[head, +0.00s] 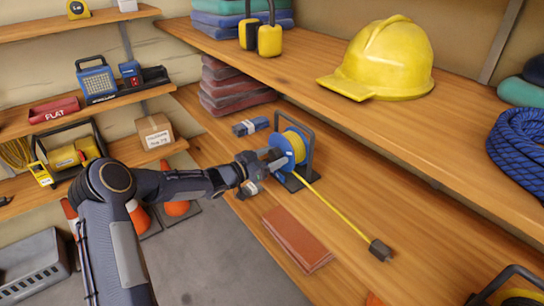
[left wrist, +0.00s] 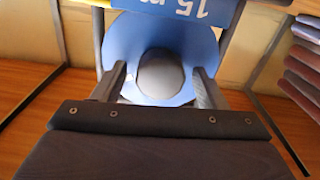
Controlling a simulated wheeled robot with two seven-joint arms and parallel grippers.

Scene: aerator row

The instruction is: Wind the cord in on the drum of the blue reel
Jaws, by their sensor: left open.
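The blue reel (head: 298,143) stands on the middle wooden shelf in a dark frame, with yellow cord on its drum. The yellow cord (head: 335,212) runs out across the shelf to a dark plug (head: 380,250). My left gripper (head: 270,160) is at the face of the drum. In the left wrist view, the blue drum face (left wrist: 205,45) fills the middle, and a round grey knob (left wrist: 160,78) shows between the two open fingers of my left gripper (left wrist: 160,85). I cannot tell whether the fingers touch the knob. My right gripper is out of view.
A reddish-brown flat stack (head: 297,238) lies on the shelf in front of the reel. The upper shelf (head: 300,60) with a yellow helmet (head: 385,60) overhangs the back.

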